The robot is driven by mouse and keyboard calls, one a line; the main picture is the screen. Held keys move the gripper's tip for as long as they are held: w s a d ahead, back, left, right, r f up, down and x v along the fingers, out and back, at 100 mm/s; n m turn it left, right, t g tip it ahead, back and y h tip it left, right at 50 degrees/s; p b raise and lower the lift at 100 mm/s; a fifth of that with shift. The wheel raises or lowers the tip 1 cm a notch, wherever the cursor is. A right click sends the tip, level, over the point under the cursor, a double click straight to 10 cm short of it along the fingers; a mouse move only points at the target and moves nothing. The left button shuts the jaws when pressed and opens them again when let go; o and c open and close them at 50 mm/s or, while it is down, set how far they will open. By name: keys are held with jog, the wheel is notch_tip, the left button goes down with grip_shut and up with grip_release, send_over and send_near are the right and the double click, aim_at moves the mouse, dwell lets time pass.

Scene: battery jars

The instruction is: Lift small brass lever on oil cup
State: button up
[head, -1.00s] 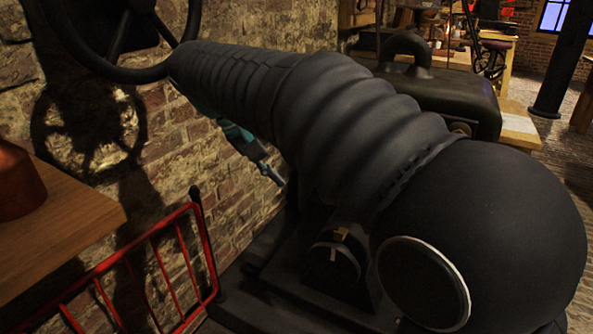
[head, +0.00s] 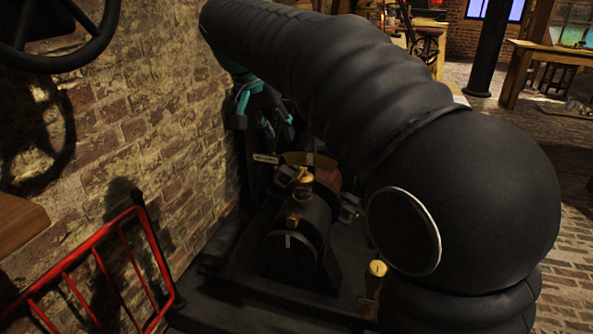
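A small brass fitting (head: 305,184) stands on top of a dark cylindrical machine (head: 292,240) near the middle of the head view. It looks like an oil cup; its lever is too small to make out. Another brass-topped fitting (head: 377,269) stands at the lower right, by the base of my arm. My gripper (head: 277,130), teal and black, is behind and above the machine, near the brick wall. It is apart from the brass fitting in the picture. My arm partly covers it, and its fingers are too dark to read as open or shut.
A red rail (head: 110,236) stands at the lower left, beside a wooden table edge (head: 20,226). A black handwheel (head: 58,35) is at the upper left by the brick wall (head: 160,110). Open brick floor (head: 575,240) lies to the right.

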aim_at(299, 176)
jog(key=b+x, duration=0.2)
jog(key=x, duration=1.1)
grip_shut()
